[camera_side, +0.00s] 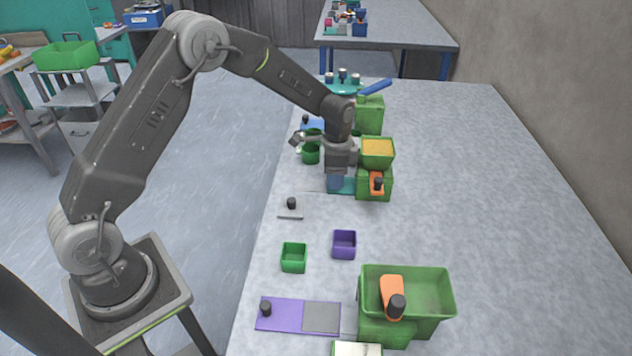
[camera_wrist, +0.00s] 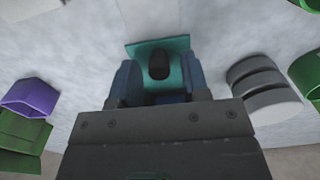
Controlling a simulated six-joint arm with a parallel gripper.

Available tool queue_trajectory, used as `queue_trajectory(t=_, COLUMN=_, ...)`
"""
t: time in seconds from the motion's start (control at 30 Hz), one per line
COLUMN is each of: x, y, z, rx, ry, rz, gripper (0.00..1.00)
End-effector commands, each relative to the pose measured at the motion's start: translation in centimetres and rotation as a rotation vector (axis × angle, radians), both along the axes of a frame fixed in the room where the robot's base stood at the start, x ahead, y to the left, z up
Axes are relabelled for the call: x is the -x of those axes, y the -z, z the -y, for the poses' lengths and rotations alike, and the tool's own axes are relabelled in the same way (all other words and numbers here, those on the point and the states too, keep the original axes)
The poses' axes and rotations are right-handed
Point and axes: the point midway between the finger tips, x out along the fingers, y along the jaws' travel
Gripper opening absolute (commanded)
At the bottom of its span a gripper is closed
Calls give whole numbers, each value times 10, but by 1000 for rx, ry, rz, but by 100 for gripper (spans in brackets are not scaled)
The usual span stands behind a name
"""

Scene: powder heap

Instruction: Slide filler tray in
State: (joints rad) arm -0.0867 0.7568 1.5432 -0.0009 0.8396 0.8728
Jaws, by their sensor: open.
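A teal tray (camera_side: 348,187) with a dark knob lies on the table at the left side of a green dispenser (camera_side: 375,185) topped with yellow powder. In the wrist view the teal tray (camera_wrist: 172,46) shows its upright dark knob (camera_wrist: 159,66). My gripper (camera_side: 336,181) is down low over the tray. In the wrist view my open gripper (camera_wrist: 159,80) has one blue finger on each side of the knob, with gaps showing between fingers and knob. In the side view the gripper hides the knob. Whether part of the tray is inside the dispenser cannot be told.
A purple and grey tray (camera_side: 282,314) lies beside a larger green dispenser (camera_side: 436,285) in front. A grey tray (camera_side: 285,213) with a knob lies nearer. Small green (camera_side: 293,258) and purple (camera_side: 344,244) boxes stand between. A grey ribbed object (camera_wrist: 265,88) is right of the fingers.

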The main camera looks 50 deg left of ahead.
Motion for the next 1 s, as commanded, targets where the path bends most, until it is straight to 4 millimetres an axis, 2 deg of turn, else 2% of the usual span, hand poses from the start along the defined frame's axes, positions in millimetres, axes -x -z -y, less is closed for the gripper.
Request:
queue_trajectory(t=0.17, x=0, y=-3, z=0, rx=0, ry=0, rz=0, gripper=43)
queue_trajectory(t=0.8, x=0, y=-64, z=-1, rx=-1, ry=0, rz=1, gripper=43)
queue_trajectory(t=1.0, x=1, y=-74, z=-1, rx=-1, ry=0, rz=-2, gripper=43)
